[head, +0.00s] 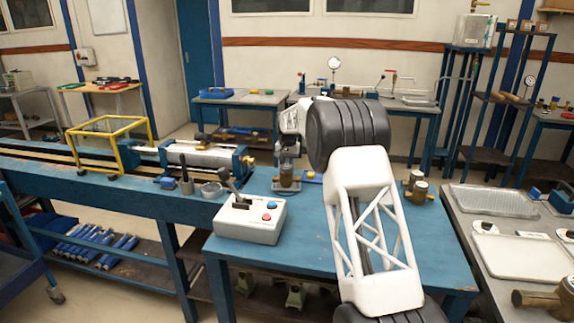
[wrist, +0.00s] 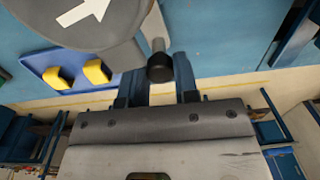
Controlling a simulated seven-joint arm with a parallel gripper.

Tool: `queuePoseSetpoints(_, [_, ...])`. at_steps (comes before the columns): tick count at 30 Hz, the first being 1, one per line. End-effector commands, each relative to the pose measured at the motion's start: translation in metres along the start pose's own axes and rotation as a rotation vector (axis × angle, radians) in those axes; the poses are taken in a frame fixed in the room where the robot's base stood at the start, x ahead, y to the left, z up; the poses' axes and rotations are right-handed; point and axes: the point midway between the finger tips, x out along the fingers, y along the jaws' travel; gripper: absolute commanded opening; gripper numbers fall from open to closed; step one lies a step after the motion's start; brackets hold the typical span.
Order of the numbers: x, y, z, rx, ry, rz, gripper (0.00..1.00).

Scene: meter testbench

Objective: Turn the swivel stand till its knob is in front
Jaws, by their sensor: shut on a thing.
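The swivel stand shows in the wrist view as a grey round top (wrist: 75,22) with a white arrow (wrist: 85,12), at the upper left. Its black knob (wrist: 157,68) sticks out from its edge. My gripper (wrist: 161,78) has one finger on each side of the knob and is shut on it. In the head view the stand (head: 285,186) is on the blue table, left of my arm. My gripper (head: 287,152) is over it, partly covered by my own wrist, and the knob cannot be made out there.
A blue plate with yellow clips (wrist: 58,70) lies beside the stand. A white control box (head: 250,220) with a lever stands to the left. Brass meters (head: 418,188) stand to the right. Bare blue tabletop (head: 305,235) lies in front of the stand.

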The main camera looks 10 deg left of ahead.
Motion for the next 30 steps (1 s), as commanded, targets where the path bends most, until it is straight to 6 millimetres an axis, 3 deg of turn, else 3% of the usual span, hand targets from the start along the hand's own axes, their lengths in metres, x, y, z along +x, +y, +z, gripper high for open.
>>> queuePoseSetpoints(30, [-0.003, 0.018, -0.002, 0.205, 0.009, 0.000, 0.00])
